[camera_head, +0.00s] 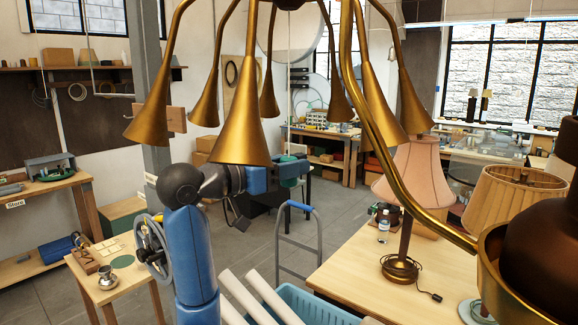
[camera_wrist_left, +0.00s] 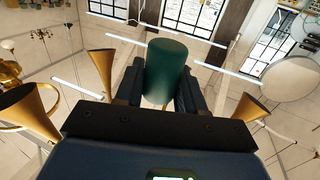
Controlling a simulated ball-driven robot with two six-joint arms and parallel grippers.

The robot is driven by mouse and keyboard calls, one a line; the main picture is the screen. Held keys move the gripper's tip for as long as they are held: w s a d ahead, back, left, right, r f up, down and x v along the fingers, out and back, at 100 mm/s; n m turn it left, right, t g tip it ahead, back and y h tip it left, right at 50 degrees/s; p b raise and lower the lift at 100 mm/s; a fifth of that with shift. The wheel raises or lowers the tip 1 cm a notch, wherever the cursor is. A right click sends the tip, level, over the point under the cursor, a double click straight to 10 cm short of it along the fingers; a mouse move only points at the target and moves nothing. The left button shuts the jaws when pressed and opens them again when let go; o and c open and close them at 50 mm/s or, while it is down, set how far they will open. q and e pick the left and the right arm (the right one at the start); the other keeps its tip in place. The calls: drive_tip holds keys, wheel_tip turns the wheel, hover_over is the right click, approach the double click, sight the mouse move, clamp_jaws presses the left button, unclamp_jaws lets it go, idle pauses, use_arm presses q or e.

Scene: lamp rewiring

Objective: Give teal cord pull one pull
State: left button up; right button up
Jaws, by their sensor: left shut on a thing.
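The teal cord pull (camera_wrist_left: 167,72) is a dark green cylinder between the two dark fingers of my left gripper (camera_wrist_left: 157,85) in the left wrist view. The fingers are shut on it from both sides. In the head view my blue left arm reaches up from the bottom, and my left gripper (camera_head: 290,178) is at the teal cord pull (camera_head: 290,158), which hangs on a thin pale cord. The gripper hides part of the pull. My right gripper is in neither view.
A brass chandelier (camera_head: 240,120) with several cone shades hangs close in front and around the arm. A table (camera_head: 350,270) with a pink-shaded lamp (camera_head: 410,172) stands at right. A blue crate (camera_head: 325,308) with pale rolls is below. A small side table (camera_head: 125,285) is at left.

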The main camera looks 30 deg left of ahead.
use_arm(q)
drive_tip(key=o, duration=1.1)
drive_tip(key=shift+s+a+f+b, duration=0.1)
drive_tip(key=shift+s+a+b, duration=0.1)
drive_tip(key=shift+s+b, duration=0.2)
drive_tip(key=b+v, duration=0.4)
drive_tip(key=v, duration=0.6)
drive_tip(key=shift+w, duration=0.1)
